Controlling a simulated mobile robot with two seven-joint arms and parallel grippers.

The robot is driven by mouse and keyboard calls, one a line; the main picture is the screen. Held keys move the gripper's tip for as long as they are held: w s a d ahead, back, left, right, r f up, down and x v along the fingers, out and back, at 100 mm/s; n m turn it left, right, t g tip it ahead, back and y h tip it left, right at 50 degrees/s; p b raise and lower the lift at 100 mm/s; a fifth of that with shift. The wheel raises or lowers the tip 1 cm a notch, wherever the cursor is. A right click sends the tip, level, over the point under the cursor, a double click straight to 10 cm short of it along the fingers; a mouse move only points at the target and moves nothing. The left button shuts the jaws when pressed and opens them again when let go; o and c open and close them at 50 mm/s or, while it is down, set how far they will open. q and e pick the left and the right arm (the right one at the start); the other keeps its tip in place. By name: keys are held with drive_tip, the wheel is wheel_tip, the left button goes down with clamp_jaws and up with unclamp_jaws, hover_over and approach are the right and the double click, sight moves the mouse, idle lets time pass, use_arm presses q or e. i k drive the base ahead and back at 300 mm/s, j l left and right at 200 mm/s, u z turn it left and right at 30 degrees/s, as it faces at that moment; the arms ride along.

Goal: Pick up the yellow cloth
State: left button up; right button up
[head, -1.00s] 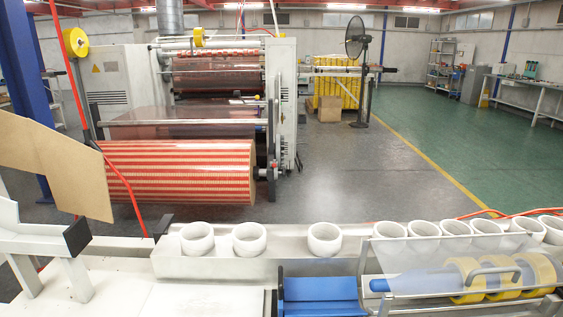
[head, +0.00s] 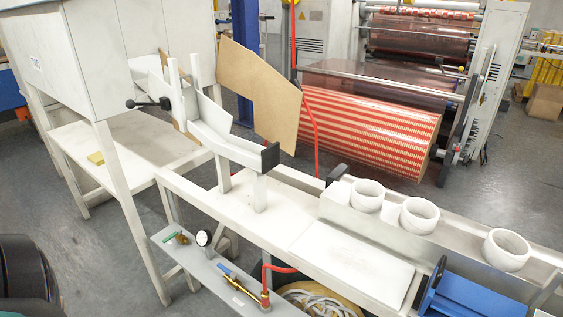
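A small yellow piece that looks like the folded cloth (head: 96,158) lies on the low white table (head: 130,140) at the left, below a big white cabinet. It is small in the view and its folds cannot be made out. Neither of my grippers shows in the head view.
A white bench (head: 265,215) with a chute, white rings (head: 418,214) and a blue part (head: 470,297) runs to the right. A lower shelf (head: 205,265) holds a gauge. Grey floor lies between.

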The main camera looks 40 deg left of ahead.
sight(97, 158)
drive_tip(key=u, duration=2.25)
drive_tip(key=z, duration=1.2)
drive_tip(key=l+u, duration=0.15)
drive_tip(key=u, duration=0.35)
drive_tip(key=j+u, duration=0.15)
drive_tip(key=u, duration=0.7)
drive_tip(key=i+j, duration=0.3)
drive_tip(key=i, duration=0.15)
drive_tip(key=i+j, duration=0.25)
drive_tip(key=i, duration=0.25)
